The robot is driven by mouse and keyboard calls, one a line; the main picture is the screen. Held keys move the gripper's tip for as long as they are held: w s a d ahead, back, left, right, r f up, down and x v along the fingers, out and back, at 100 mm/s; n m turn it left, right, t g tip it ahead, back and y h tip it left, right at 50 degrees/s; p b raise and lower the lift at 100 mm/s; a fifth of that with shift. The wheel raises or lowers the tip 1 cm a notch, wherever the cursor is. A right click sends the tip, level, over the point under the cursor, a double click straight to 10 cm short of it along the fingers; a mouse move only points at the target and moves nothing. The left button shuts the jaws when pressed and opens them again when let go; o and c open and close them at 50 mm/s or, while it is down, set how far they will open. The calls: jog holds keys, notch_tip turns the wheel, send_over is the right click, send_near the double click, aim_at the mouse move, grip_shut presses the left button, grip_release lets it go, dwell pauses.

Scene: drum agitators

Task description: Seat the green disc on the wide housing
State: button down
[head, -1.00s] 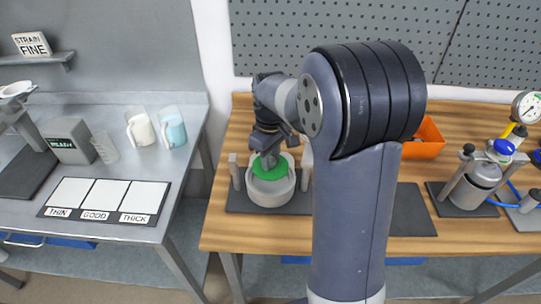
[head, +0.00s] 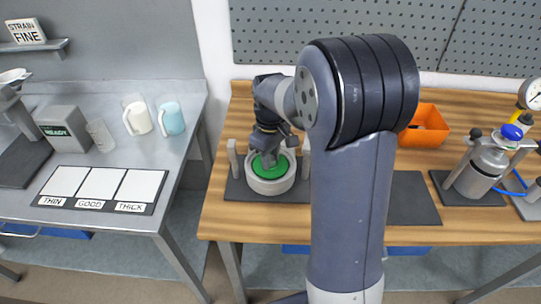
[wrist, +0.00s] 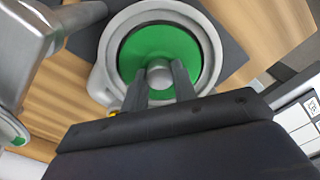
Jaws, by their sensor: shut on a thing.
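The green disc (head: 270,168) lies level within the round rim of the wide housing (head: 269,187), a pale grey ring-shaped body on a dark mat. The disc (wrist: 152,47) also shows in the wrist view, inside the housing's rim (wrist: 109,38), with a narrow dark gap around it. My gripper (head: 266,158) is above the disc and shut on the disc's grey central knob (wrist: 159,72). Whether the disc rests fully on its seat cannot be told.
Grey posts (head: 234,160) stand on both sides of the housing. An orange bin (head: 427,126) and a metal canister (head: 481,171) stand to the right on the wooden bench. A bare dark mat (head: 411,199) lies between. A steel table with cups (head: 137,118) is at left.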

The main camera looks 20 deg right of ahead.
jog(key=shift+f, duration=0.15)
dwell(0.6)
jog(key=shift+f+b, duration=0.3)
jog(key=shift+f, duration=0.15)
jog(key=shift+f, duration=0.2)
dwell(0.4)
jog(key=c, duration=1.1)
grip_release()
jog(key=shift+o, duration=0.2)
notch_tip(320, 180, up, 11)
jog(key=shift+f, duration=0.15)
